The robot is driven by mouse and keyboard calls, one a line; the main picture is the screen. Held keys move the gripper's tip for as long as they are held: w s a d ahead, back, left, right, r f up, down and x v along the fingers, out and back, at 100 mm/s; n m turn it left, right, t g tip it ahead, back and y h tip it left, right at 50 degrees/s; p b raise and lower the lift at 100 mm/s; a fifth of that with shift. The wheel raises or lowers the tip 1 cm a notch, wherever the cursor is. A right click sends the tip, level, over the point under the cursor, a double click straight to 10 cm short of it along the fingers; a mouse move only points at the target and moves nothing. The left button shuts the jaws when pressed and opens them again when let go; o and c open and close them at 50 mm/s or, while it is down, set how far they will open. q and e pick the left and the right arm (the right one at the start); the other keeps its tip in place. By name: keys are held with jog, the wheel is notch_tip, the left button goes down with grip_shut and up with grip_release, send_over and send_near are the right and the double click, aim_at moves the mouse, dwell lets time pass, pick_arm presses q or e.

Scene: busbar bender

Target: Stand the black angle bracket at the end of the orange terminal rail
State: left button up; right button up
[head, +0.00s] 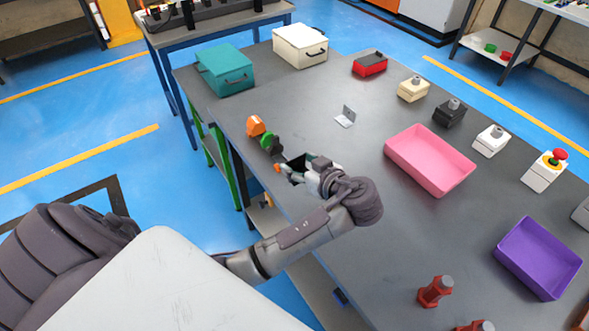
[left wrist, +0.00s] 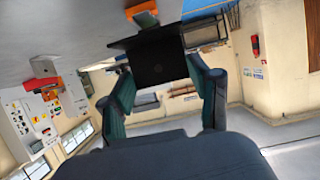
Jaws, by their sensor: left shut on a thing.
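My left gripper (head: 297,166) is low over the near left edge of the grey table. In the left wrist view, its two fingers (left wrist: 160,85) are shut on the black angle bracket (left wrist: 158,60), which shows as a dark flat plate between them. In the head view the bracket is mostly hidden by the gripper. Orange blocks (head: 256,126) and a green block (head: 268,143) stand in a line at the table edge, just beyond the gripper; they look like the terminal rail. An orange piece (left wrist: 143,10) shows past the bracket in the left wrist view. My right gripper is not in view.
A small grey metal bracket (head: 345,117) lies on the table (head: 330,92). A teal box (head: 226,72) and a white box (head: 300,46) stand at the back. A pink tray (head: 430,160) and a purple tray (head: 538,258) are to the right. Red posts (head: 434,291) stand at the front.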

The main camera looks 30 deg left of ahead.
aim_at(300, 162)
pick_arm(q)
jog(key=w+a, duration=0.1)
jog(key=a+f, duration=0.1)
jog(key=w+a+f, duration=0.1)
jog(key=shift+w+a+f+p, duration=0.2)
jog(key=shift+w+a+p, duration=0.05)
jog(key=shift+w+p, duration=0.1)
jog(key=shift+w+a+f, duration=0.1)
jog(key=shift+a+f, duration=0.1)
notch_tip(300, 162, down, 3)
jog(key=shift+f+p, duration=0.1)
jog(key=shift+p, duration=0.35)
jog(key=shift+f, duration=0.6)
jog(key=o, duration=1.2)
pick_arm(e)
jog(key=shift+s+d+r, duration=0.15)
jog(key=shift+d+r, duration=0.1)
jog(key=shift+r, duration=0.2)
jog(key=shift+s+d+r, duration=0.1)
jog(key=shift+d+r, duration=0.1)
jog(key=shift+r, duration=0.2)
